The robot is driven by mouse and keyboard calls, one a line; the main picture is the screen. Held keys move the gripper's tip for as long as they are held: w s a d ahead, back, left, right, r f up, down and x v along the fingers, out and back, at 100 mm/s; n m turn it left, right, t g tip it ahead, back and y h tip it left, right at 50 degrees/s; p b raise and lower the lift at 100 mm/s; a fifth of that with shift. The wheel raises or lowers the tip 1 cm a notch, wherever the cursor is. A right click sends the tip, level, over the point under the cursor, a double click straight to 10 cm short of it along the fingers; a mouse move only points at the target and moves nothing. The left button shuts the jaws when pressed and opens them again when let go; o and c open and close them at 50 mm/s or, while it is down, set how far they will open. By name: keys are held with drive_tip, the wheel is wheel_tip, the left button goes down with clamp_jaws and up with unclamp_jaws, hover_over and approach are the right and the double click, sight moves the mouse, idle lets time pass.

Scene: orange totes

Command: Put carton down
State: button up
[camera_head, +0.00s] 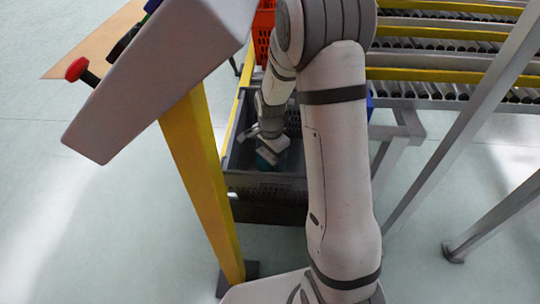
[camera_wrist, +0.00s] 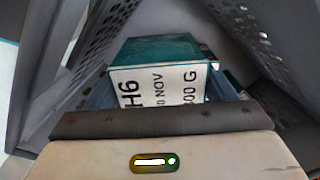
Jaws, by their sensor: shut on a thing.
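The carton is teal with a white label bearing black print, and it fills the middle of the wrist view (camera_wrist: 165,50). In the head view only a small teal patch of the carton (camera_head: 266,158) shows under my gripper (camera_head: 271,148). My gripper is shut on the carton and reaches down inside a dark grey tote (camera_head: 265,184). The tote's perforated walls rise on both sides of the carton in the wrist view (camera_wrist: 275,45). The fingertips are mostly hidden, and I cannot tell whether the carton touches the tote floor.
An orange tote (camera_head: 263,33) stands beyond the grey one. A roller conveyor with yellow rails (camera_head: 450,60) runs at the upper right, on grey metal legs. A yellow post (camera_head: 203,180) stands left of the grey tote. Open pale floor lies at the left.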

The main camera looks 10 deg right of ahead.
drive_tip(key=shift+f, duration=0.35)
drive_tip(key=o, duration=1.1)
drive_tip(key=shift+r, duration=0.1)
wheel_tip(320, 180, up, 13)
drive_tip(key=p, duration=0.5)
drive_tip(key=shift+s+d+r+n+t+b, duration=0.1)
drive_tip(key=shift+s+r+n+t, duration=0.1)
drive_tip(key=shift+s+r+n, duration=2.45)
drive_tip(key=shift+s+d+r+n+t+b, duration=0.15)
drive_tip(key=shift+s+r+n, duration=0.35)
drive_tip(key=shift+s+n, duration=2.35)
drive_tip(key=shift+s+d+r+n+t+b, duration=0.2)
drive_tip(key=shift+s+r+n, duration=1)
drive_tip(key=shift+s, duration=3.5)
drive_tip(key=shift+a+r+m, duration=0.15)
drive_tip(key=shift+r+m, duration=0.25)
